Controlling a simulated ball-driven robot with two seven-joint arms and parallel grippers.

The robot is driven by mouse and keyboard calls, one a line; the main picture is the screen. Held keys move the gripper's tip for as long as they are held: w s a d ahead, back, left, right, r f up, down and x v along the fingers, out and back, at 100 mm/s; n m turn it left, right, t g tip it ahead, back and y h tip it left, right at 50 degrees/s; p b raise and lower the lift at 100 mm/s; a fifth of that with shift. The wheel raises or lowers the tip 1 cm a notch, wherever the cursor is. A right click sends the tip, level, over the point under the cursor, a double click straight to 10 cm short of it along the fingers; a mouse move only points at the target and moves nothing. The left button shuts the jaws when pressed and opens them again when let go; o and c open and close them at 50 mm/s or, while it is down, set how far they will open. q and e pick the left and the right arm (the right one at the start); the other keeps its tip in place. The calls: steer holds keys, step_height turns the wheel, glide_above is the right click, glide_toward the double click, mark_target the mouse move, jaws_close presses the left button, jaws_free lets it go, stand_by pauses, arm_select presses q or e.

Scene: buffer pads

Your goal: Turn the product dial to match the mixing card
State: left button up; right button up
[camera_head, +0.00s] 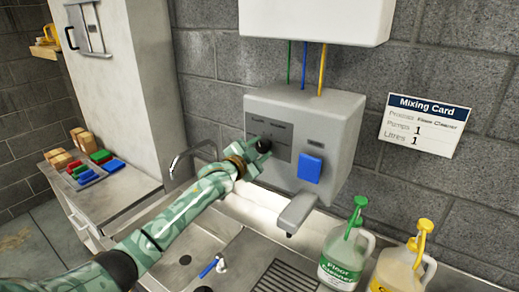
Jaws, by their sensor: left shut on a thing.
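The grey dispenser (331,140) hangs on the block wall, with a dark dial panel and a blue button (311,168) on its front. The black product dial (264,145) is on that panel. My left gripper (259,149) is shut on the dial, and its fingers and wrist hide part of the dial and panel. The panel's lettering is too small to read fully, and I cannot tell where the dial points. The mixing card (424,124) is on the wall at the right and reads Floor Cleaner, Pumps 1, Litres 1. My right gripper is not in view.
A spout (296,213) juts out below the dispenser over the sink (232,262). A tap (190,155) stands behind my left arm. A green-topped bottle (342,255) and a yellow-topped bottle (400,266) stand at the right. Coloured blocks lie on the left counter (122,190).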

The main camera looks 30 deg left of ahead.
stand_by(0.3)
arm_select(q)
steer(key=o, duration=1)
steer(key=shift+c, duration=0.2)
steer(key=s+a+b, duration=0.1)
steer(key=s+a, duration=0.1)
steer(key=s, duration=1.4)
steer(key=shift+a+b, duration=0.15)
steer(key=shift+b, duration=0.15)
